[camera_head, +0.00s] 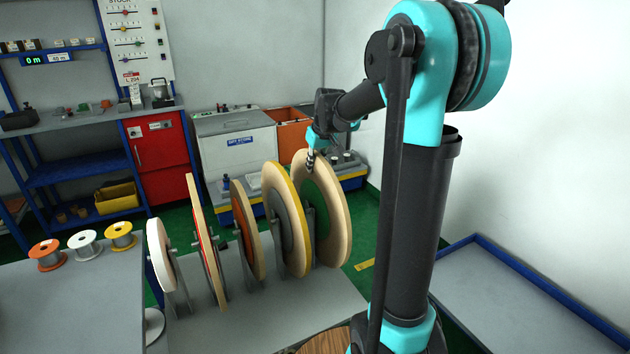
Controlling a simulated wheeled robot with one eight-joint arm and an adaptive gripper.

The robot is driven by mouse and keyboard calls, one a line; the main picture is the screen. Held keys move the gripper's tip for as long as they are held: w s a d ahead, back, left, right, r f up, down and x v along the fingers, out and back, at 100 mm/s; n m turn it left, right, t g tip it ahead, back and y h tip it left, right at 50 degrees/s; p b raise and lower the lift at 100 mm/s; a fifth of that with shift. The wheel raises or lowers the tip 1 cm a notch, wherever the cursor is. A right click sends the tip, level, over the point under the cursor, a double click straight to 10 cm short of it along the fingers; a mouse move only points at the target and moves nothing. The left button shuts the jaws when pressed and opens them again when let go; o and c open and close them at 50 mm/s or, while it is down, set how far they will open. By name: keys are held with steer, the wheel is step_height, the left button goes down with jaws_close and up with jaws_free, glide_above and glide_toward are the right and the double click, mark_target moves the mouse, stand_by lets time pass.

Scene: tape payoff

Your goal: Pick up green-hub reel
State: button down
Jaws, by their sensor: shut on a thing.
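The green-hub reel (340,222) is a large pale wooden disc with a green centre. It stands upright on a stand at the right end of a row of reels. My gripper (310,160) is at the upper left part of its rim, shut on it. The fingertips are small and partly hidden against the rim. I cannot tell whether the reel is lifted clear of its stand. The reel beside it hides part of its green hub.
Several other upright reels, including a yellow-rimmed reel (271,190) and a red-sided reel (197,220), stand close on its left. Small spools (83,242) sit on a grey table (75,310) at left. A blue-edged surface (520,305) lies at right, beyond my arm.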

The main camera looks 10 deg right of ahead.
step_height(320, 180, up, 28)
stand_by(0.6)
steer(key=shift+f, duration=0.1)
